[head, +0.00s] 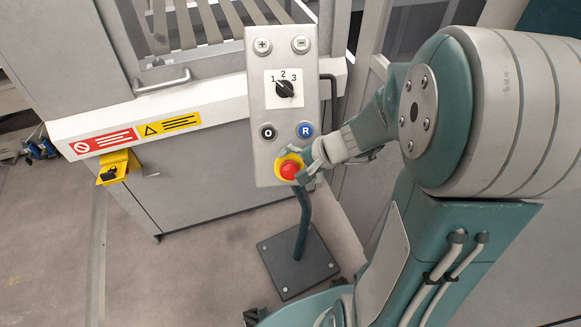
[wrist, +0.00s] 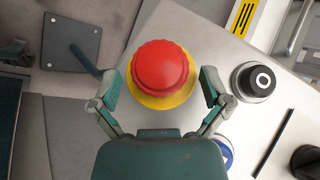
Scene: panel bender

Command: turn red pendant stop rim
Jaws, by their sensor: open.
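The red stop button (head: 289,170) sits on a yellow ring low on the grey pendant panel (head: 262,102). In the wrist view the red stop's ribbed rim (wrist: 162,68) and its yellow collar (wrist: 162,101) face the camera. My gripper (head: 298,168) is at the button in the head view. In the wrist view my gripper (wrist: 162,90) is open, with one finger on each side of the red rim. The left finger is close to the yellow collar; I cannot tell whether it touches. The right finger stands a little apart from the rim.
A black O button (head: 268,132) and a blue R button (head: 305,130) sit just above the stop. A 1-2-3 selector (head: 284,89) is higher up. The pendant stands on a post with a dark base plate (head: 297,262). The machine's front (head: 200,180) is behind.

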